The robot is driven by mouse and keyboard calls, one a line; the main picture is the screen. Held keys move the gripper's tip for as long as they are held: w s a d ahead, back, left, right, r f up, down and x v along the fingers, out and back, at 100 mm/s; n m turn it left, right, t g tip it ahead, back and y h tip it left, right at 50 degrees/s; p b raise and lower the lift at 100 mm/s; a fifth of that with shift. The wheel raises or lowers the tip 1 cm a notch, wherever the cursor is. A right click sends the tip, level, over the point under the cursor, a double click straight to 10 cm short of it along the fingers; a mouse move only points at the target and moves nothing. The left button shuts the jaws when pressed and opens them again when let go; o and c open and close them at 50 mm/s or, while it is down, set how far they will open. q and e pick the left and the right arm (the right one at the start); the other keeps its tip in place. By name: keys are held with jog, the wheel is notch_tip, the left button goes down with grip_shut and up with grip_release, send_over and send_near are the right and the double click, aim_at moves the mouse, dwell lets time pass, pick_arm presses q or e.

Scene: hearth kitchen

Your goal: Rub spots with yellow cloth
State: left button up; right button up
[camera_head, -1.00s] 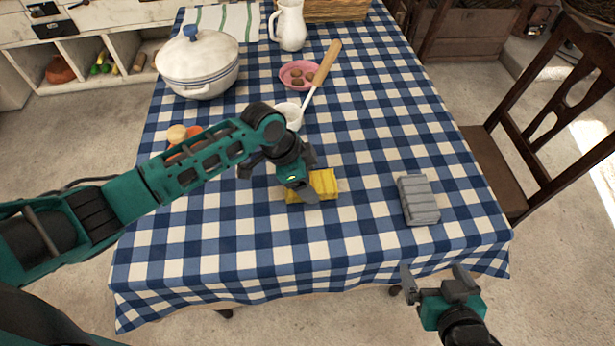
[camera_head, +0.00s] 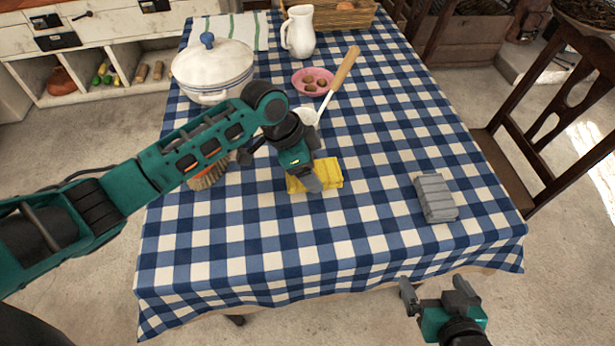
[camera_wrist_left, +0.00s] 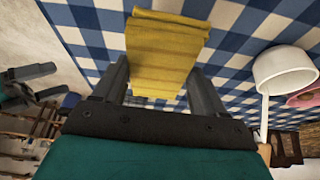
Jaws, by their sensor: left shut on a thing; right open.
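The yellow cloth (camera_head: 326,173) is a folded, ridged pad on the blue and white checked tablecloth (camera_head: 380,240), near the middle of the table. My left gripper (camera_head: 306,180) is shut on it from above. In the left wrist view the cloth (camera_wrist_left: 168,45) sits between the two fingers (camera_wrist_left: 158,85). No spots can be made out on the tablecloth; the left arm hides part of it. My right gripper (camera_head: 437,292) is open and empty, off the table's front edge.
A brush (camera_head: 209,176) is partly behind my left arm. A white ladle (camera_head: 306,115), a pink bowl (camera_head: 312,81), a lidded pot (camera_head: 212,68) and a white jug (camera_head: 299,32) stand farther back. A chair (camera_head: 505,165) is at the right.

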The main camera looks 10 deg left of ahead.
pick_arm(q)
jog(key=shift+r, duration=1.3)
